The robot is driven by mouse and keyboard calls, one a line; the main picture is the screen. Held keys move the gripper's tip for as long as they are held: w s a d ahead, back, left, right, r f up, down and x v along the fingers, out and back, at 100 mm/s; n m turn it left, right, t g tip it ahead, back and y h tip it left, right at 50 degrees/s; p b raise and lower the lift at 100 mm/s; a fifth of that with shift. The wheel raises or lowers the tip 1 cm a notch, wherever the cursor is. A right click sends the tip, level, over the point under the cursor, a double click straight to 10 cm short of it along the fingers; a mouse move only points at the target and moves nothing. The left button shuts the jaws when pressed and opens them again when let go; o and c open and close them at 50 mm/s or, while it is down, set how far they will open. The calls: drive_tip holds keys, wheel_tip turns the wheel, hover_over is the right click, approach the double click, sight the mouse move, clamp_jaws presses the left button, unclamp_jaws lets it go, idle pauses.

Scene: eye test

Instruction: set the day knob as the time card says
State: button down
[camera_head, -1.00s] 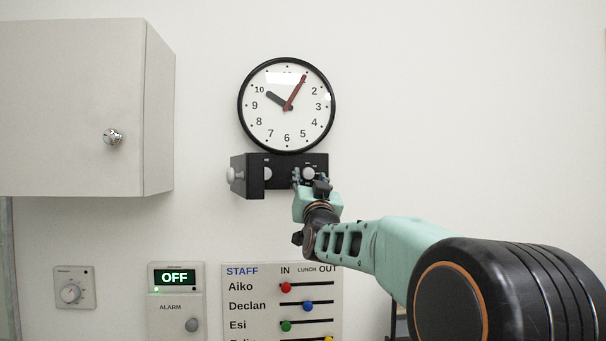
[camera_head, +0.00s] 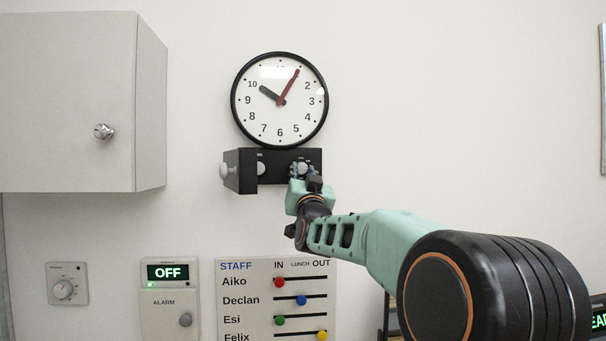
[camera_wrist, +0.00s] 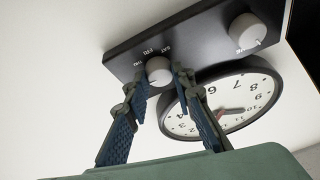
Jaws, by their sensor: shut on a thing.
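A black control box (camera_head: 246,182) is on the wall under a round clock (camera_head: 280,125). My gripper (camera_head: 302,171) is at the right-hand grey knob on the box's front. In the wrist view, my gripper's two fingers (camera_wrist: 161,77) are shut on this round knob (camera_wrist: 158,70), one on each side. The marks THU, FRI and SAT show around it; part of the scale is hidden or unclear. I cannot read the knob's setting surely. A second grey knob (camera_wrist: 247,31) is farther along the box. No time card can be made out.
A wall cabinet (camera_head: 75,100) is at the left. Below are a dial plate (camera_head: 67,284), an alarm panel (camera_head: 170,325) reading OFF and a staff board (camera_head: 232,325) with coloured sliders. A sheet's edge (camera_head: 603,80) shows at far right. The wall right of the clock is bare.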

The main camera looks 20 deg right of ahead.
drive_tip(key=shift+a+m, duration=0.1)
drive_tip(key=shift+m, duration=0.3)
drive_tip(key=shift+a+m+h+b, duration=0.1)
drive_tip(key=shift+m+h+b, duration=0.45)
drive_tip(key=shift+m+h, duration=0.3)
drive_tip(key=shift+a+m+g+h, duration=0.1)
drive_tip(key=shift+m+g+h, duration=0.4)
drive_tip(key=shift+m, duration=0.65)
drive_tip(key=m, duration=0.1)
drive_tip(key=m+h, duration=0.1)
drive_tip(key=m, duration=0.1)
drive_tip(key=m+g+p, duration=0.1)
drive_tip(key=shift+r+h, duration=0.25)
drive_tip(key=shift+w+m+g+h+p, duration=0.1)
drive_tip(key=shift+m+g+h+p, duration=0.4)
drive_tip(key=shift+m, duration=1.2)
drive_tip(key=shift+g, duration=0.3)
drive_tip(key=c, duration=1.7)
unclamp_jaws()
drive_tip(key=shift+f, duration=0.1)
drive_tip(key=shift+o, duration=0.2)
